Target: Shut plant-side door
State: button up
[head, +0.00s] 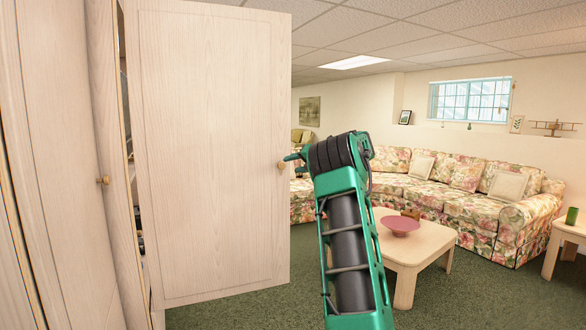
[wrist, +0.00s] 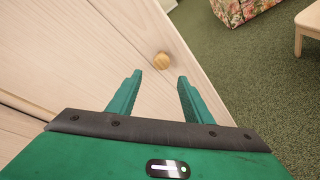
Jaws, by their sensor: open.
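A pale wood cabinet door (head: 215,150) stands wide open in the head view, hinged at its left side. Its round wooden knob (head: 281,165) is near its right edge; the knob also shows in the wrist view (wrist: 162,61). My gripper (head: 287,158) is at the door's free edge, close to the knob. In the wrist view my gripper (wrist: 160,80) is open and empty, with the knob just beyond the gap between its fingertips. I cannot tell whether a finger touches the door. No plant shows clearly near the door.
A second cabinet door (head: 65,160) with its own knob (head: 103,180) is at the left. A wooden coffee table (head: 400,248) with a pink bowl (head: 400,225) stands to the right, before a floral sofa (head: 470,205). Green carpet (head: 240,312) lies clear below the open door.

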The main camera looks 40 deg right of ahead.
jog(key=shift+s+r, duration=0.1)
jog(key=shift+s, duration=0.25)
